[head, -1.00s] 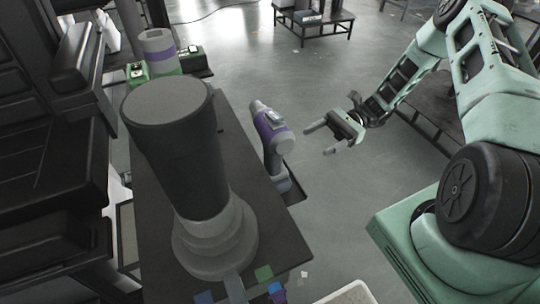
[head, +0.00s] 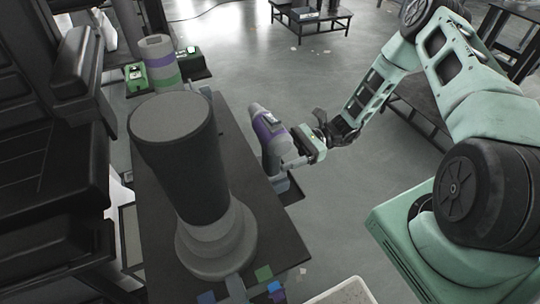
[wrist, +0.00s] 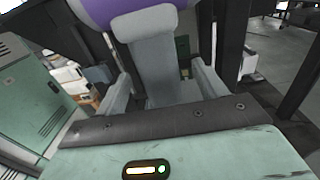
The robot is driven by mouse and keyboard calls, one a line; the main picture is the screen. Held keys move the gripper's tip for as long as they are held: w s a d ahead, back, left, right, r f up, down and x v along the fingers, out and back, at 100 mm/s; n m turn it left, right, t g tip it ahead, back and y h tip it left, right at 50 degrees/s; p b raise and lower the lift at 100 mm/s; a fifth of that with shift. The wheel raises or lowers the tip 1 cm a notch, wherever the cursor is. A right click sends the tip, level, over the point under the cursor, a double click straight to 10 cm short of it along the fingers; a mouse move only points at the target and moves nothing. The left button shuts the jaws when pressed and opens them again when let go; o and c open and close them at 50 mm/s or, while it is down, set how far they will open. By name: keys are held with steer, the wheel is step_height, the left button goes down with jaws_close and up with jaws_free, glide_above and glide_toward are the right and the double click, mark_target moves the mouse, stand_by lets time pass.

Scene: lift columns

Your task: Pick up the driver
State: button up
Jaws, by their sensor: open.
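The driver (head: 268,133), grey with a purple band, stands upright at the right edge of the dark table (head: 163,228). My gripper (head: 287,154) is at the driver's right side in the head view, its fingers reaching toward the handle. In the wrist view the driver's grey handle (wrist: 154,62) stands between my two open fingers (wrist: 160,92), with the purple body above. I cannot tell whether either finger touches it. The lower handle is partly hidden by my gripper in the head view.
A large dark cylinder on a grey stepped base (head: 213,245) stands on the table left of the driver. Small coloured blocks (head: 264,273) lie at the near edge. A grey, purple and green cylinder (head: 159,62) stands at the back left. Open floor lies to the right.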

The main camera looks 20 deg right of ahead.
mark_target(264, 159)
steer(key=a+p, duration=0.1)
steer(key=a, duration=0.4)
steer(key=shift+s+a, duration=0.1)
steer(key=shift+s, duration=0.05)
steer(key=c, duration=1.5)
steer(key=shift+r, duration=0.15)
